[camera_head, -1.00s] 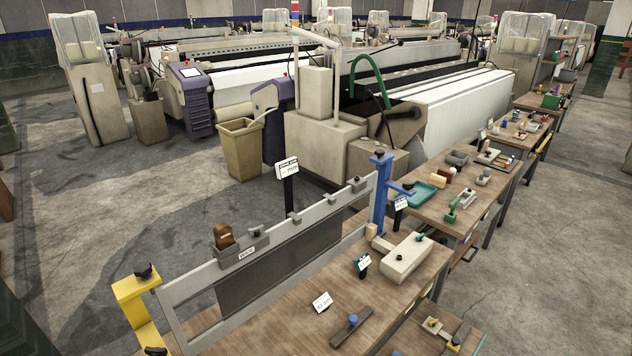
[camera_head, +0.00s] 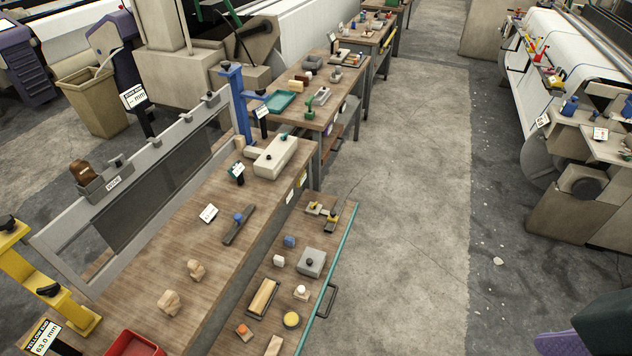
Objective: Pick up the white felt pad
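Two small white items on the low side shelf could be the white felt pad, and I cannot tell which, if either, it is. One is a small white block (camera_head: 278,260) beside a blue cube. The other is a small whitish piece (camera_head: 301,291) near a round yellow-topped item. Both are small in the head view and lie apart from the things around them.
The side shelf also holds a grey block with a black knob (camera_head: 311,262), a wooden-topped tray (camera_head: 263,298) and a blue cube (camera_head: 289,241). The wooden workbench (camera_head: 165,262) with its grey frame stands left. The concrete aisle (camera_head: 400,240) on the right is open.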

